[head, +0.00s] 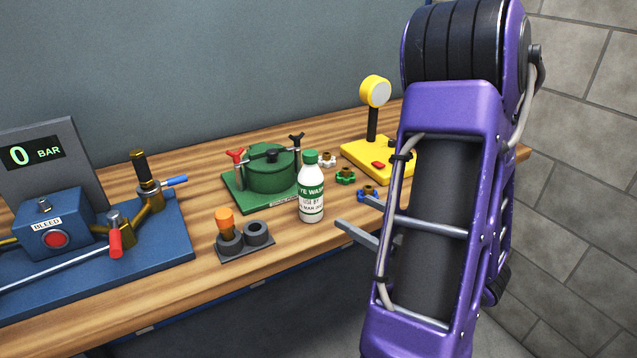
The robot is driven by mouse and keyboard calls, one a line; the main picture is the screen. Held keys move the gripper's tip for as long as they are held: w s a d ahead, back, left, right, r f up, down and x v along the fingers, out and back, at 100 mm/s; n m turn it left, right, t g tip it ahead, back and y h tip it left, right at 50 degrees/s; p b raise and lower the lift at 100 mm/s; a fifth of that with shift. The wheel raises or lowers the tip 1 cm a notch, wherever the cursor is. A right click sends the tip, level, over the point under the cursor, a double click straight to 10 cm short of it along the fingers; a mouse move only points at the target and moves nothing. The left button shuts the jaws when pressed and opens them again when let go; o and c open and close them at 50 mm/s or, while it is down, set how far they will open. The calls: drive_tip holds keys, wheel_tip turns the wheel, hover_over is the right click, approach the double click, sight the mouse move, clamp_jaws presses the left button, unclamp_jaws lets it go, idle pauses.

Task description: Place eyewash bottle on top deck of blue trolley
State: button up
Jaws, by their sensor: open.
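The eyewash bottle (312,194) is white with a green cap and a green-and-white label. It stands upright near the front edge of the wooden bench, right of centre in the head view. My gripper (350,212) is just right of the bottle, partly hidden behind my purple arm. Its two grey fingers point left towards the bottle, open, with nothing seen between them. A gap shows between the fingertips and the bottle. I cannot make out a blue trolley in this view.
A green round pot on a plate (267,174) stands close behind the bottle. A dark holder with an orange-topped plug (244,240) is to its left. Small coloured valve handles (345,176) and a yellow gauge stand (374,150) are behind right. A blue pressure rig (95,255) fills the left.

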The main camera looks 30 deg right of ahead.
sight(317, 192)
drive_tip(key=x, duration=1.1)
drive_tip(key=shift+a, duration=0.1)
drive_tip(key=shift+d+p+x, duration=0.2)
drive_tip(key=shift+x, duration=1.35)
drive_tip(key=shift+d+p+x, duration=0.15)
drive_tip(key=shift+d+x, duration=0.05)
drive_tip(key=shift+x, duration=1.35)
drive_tip(key=shift+r, duration=0.25)
clamp_jaws()
